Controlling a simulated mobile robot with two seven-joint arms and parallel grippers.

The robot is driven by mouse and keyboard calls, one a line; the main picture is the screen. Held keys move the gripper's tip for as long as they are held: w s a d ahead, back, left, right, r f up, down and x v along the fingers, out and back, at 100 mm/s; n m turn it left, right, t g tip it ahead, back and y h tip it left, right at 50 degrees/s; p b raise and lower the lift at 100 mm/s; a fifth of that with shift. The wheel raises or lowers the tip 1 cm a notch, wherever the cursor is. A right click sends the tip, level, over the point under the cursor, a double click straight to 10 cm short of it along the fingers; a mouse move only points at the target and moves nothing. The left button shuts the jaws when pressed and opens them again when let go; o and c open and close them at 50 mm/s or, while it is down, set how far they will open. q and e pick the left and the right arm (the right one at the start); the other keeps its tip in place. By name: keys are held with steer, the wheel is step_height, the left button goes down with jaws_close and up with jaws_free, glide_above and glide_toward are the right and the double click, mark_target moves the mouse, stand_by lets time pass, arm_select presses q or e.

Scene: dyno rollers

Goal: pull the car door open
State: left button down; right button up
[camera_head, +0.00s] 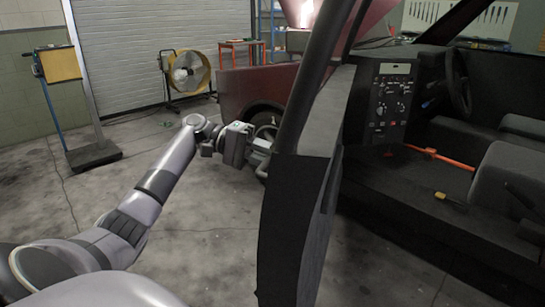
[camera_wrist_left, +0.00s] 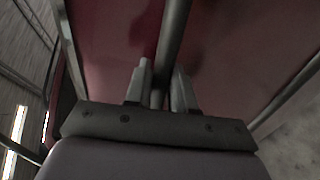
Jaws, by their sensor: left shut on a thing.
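The car door (camera_head: 297,210) stands open in the head view, its dark inner side and edge facing me. Its red outer panel (camera_wrist_left: 228,60) fills much of the left wrist view. My left gripper (camera_head: 258,152) is at the outer side of the door. In the left wrist view its two fingers (camera_wrist_left: 161,88) are shut on a dark bar (camera_wrist_left: 174,35) in front of the red panel, apparently the door handle. The door edge partly hides the fingertips in the head view. My right gripper is in neither view.
The car's dark interior, with a centre console (camera_head: 390,103), seats (camera_head: 515,172) and an orange bar (camera_head: 440,157), lies to the right. A yellow fan (camera_head: 188,73) and a stand (camera_head: 92,155) are at the back left. The grey floor (camera_head: 215,235) left of the door is clear.

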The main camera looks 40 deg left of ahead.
arm_select(q)
steer(key=c, duration=1.1)
jaws_free()
steer(key=v, duration=0.7)
steer(key=shift+a, duration=0.15)
